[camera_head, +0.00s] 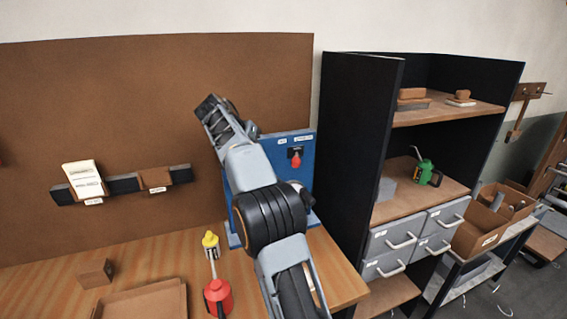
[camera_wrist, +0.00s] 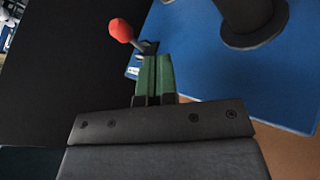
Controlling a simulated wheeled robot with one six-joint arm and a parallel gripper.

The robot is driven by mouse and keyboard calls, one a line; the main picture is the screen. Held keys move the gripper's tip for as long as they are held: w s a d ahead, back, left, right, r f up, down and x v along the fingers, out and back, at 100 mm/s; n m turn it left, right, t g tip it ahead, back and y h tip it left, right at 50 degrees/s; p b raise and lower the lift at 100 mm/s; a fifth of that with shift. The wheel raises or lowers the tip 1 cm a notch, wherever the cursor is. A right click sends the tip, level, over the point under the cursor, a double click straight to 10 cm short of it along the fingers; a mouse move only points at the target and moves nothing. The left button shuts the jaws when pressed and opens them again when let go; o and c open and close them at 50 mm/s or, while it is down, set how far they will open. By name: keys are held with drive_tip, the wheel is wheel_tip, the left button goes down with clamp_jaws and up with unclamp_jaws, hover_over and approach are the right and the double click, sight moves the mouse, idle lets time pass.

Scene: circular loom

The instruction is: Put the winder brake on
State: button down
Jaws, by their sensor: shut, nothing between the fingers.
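A lever with a red knob (camera_head: 296,160) sits on the upright blue panel (camera_head: 270,147). Small labels above it are too small to read, so I cannot confirm it is the winder brake. In the wrist view the red knob (camera_wrist: 121,30) is at the upper left, on a dark stem. My gripper (camera_wrist: 155,57) has its green fingers shut with nothing between them. Their tips appear close to the lever's base; I cannot tell if they touch it. In the head view my arm covers part of the panel, and the fingers cannot be made out.
A black cabinet (camera_head: 357,150) stands close to the panel's right. On the wooden bench are a red container (camera_head: 218,298), a yellow-topped item (camera_head: 210,240), a brown block (camera_head: 95,273) and a tray (camera_head: 145,302). A dark round part (camera_wrist: 255,20) stands against the blue surface.

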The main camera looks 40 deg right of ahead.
sight(297, 159)
drive_tip(key=s+d+f+p, duration=0.1)
drive_tip(key=s+d+f, duration=0.1)
drive_tip(key=d+f, duration=0.3)
drive_tip(key=d, duration=0.3)
drive_tip(key=shift+s+d+f, duration=0.2)
drive_tip(key=shift+s, duration=0.15)
drive_tip(key=shift+a+f, duration=0.1)
